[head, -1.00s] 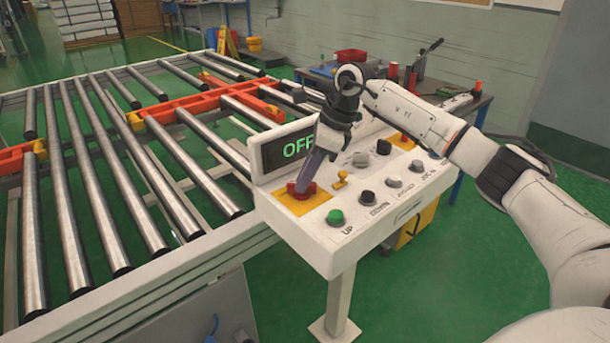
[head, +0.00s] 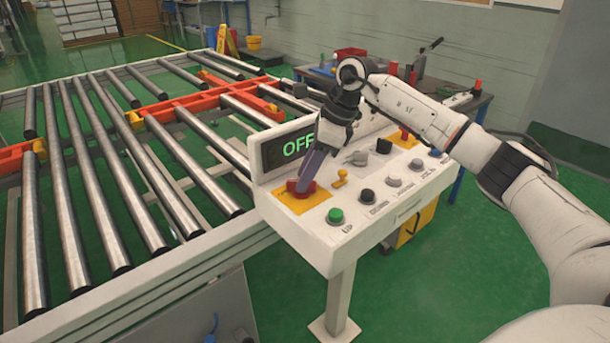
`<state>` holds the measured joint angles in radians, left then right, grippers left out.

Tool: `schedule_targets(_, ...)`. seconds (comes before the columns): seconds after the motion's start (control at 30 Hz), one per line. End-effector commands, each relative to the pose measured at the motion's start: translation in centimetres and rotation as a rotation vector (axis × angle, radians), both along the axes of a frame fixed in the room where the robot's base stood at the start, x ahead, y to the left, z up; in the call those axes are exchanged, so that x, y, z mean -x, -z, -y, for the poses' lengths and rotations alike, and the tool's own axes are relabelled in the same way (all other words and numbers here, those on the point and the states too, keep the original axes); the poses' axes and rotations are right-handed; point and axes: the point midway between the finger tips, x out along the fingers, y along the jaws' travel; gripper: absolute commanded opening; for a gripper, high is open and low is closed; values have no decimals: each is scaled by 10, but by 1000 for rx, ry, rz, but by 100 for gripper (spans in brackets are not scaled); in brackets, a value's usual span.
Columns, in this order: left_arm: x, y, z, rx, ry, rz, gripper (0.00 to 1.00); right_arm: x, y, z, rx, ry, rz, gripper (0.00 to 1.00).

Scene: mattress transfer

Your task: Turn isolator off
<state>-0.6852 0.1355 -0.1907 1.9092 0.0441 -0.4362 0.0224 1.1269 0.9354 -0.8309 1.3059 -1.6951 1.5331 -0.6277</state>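The white control console (head: 345,248) stands on a post at the right end of the roller conveyor. A red isolator knob (head: 292,189) sits on a yellow plate (head: 311,203) at the console's left end. The display (head: 287,148) above it reads OFF in green. My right gripper (head: 303,184) reaches down with its dark fingers at the red knob. The fingers overlap in this view, so I cannot tell whether they grip the knob. My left gripper is not in view.
A yellow key-like switch (head: 341,177), a green button (head: 335,215) and several dark and grey knobs lie right of the isolator. The roller conveyor (head: 105,268) fills the left. A cluttered workbench (head: 470,112) stands behind the console.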

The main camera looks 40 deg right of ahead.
Motion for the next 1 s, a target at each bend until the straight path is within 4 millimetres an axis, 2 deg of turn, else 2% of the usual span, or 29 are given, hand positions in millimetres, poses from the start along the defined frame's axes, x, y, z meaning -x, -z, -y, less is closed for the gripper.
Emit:
schedule_targets(0.3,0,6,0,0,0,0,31,14,-57,18,-1,2,5,31)
schedule_targets(0.5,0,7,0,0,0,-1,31,21,-82,26,0,0,4,31)
schedule_targets(0.63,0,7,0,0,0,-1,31,23,-88,28,0,-1,2,31)
schedule_targets(1.0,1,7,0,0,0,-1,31,23,-89,28,0,-1,0,31)
